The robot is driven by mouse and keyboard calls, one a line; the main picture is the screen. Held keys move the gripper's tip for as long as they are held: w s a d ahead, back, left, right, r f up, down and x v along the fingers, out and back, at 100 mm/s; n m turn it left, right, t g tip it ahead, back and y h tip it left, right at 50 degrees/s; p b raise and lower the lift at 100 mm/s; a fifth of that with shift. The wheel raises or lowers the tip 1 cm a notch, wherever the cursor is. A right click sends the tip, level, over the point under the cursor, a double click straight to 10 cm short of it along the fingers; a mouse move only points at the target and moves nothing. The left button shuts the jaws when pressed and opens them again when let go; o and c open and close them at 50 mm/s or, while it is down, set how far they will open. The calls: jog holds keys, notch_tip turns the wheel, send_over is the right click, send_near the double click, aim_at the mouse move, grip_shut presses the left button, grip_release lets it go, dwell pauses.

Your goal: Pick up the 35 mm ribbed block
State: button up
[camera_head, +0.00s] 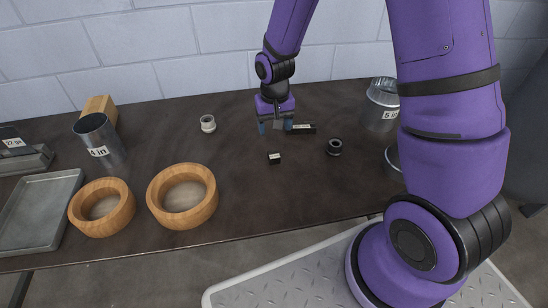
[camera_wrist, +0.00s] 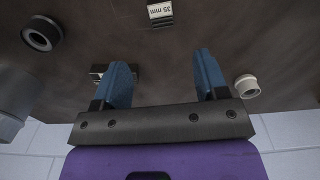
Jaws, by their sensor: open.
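The 35 mm ribbed block is a small dark block (camera_head: 274,158) with a white label, lying on the table in front of my gripper (camera_head: 276,127) in the head view. In the wrist view the block (camera_wrist: 161,20) is at the top edge, partly cut off, and its label reads 35 mm. My gripper (camera_wrist: 163,68) is open, with its two blue fingers apart and nothing between them. The block lies beyond the fingertips, not between them.
A longer dark labelled block (camera_head: 304,128) lies right beside my gripper, partly behind a finger in the wrist view. A black ring (camera_head: 334,147) and a white fitting (camera_head: 208,124) stand to either side. Wooden rings (camera_head: 154,197), metal ducts (camera_head: 380,110) and a tray (camera_head: 40,215) stand farther off.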

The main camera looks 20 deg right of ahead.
aim_at(274, 154)
notch_tip(274, 154, down, 6)
jog(key=shift+a+f, duration=0.1)
jog(key=shift+f, duration=0.1)
jog(key=shift+s+f, duration=0.15)
jog(key=shift+f, duration=1.2)
jog(key=shift+s+f, duration=0.1)
jog(key=shift+f, duration=1.2)
jog(key=shift+c, duration=0.2)
jog(key=c, duration=1.1)
